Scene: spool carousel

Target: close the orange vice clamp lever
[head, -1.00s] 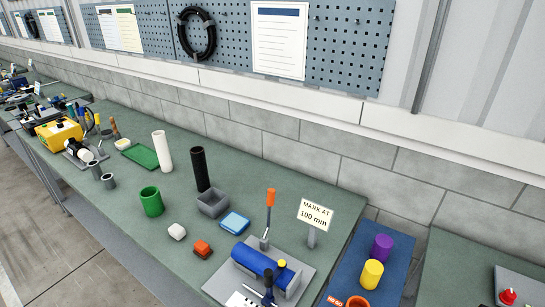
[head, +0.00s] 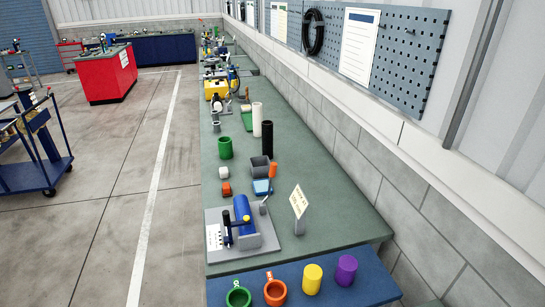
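The orange vice clamp lever (head: 272,171) stands up, its orange grip above a grey metal stem (head: 264,204). It rises at the back right of a grey plate (head: 267,250) on the green bench. A blue cylinder (head: 241,212) lies on the plate beside the lever's foot, with a yellow knob (head: 246,219) and a black-handled part (head: 228,230) near it. Part of the lever is hard to make out against the blue and grey boxes behind it. Neither of my grippers is in view.
A sign (head: 299,204) on a post stands right of the plate. In front, a blue surface (head: 222,283) holds green, orange, yellow (head: 312,279) and purple (head: 346,270) pieces. Behind are a green cup (head: 225,148), white and black tubes.

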